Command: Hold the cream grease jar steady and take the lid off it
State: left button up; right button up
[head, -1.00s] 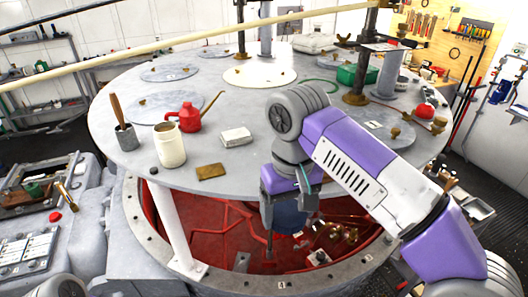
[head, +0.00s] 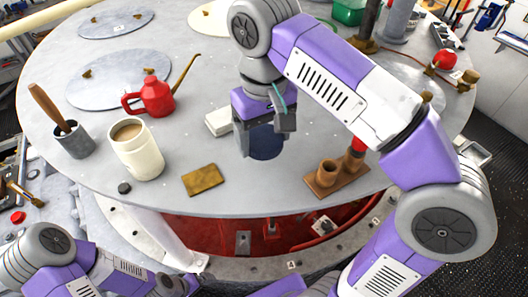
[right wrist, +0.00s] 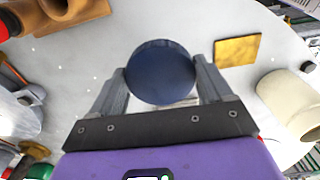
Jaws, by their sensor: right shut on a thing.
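The cream grease jar (head: 145,160) stands upright on the round grey table at the left in the head view. Its mouth is open and shows brown content. It also shows at the right in the right wrist view (right wrist: 288,102). My right gripper (head: 264,140) is shut on a round dark blue lid (head: 266,146), to the right of the jar and apart from it. In the right wrist view the lid (right wrist: 160,72) sits between both fingers. I cannot tell if it touches the table. My left arm shows at the lower left; its gripper is out of view.
A brass plate (head: 205,180) and a white box (head: 219,122) lie between jar and gripper. A red oil can (head: 156,97) and a grey brush pot (head: 74,142) stand near the jar. A brown holder (head: 335,178) is at the right. The table's front edge is close.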

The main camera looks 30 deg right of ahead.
aim_at(264, 168)
notch_tip(264, 168, down, 7)
jog(key=shift+f+b, duration=0.1)
jog(key=shift+b, duration=0.5)
jog(key=shift+w, duration=0.1)
jog(key=shift+f, duration=0.15)
jog(key=o, duration=1.1)
jog(key=shift+r, duration=0.2)
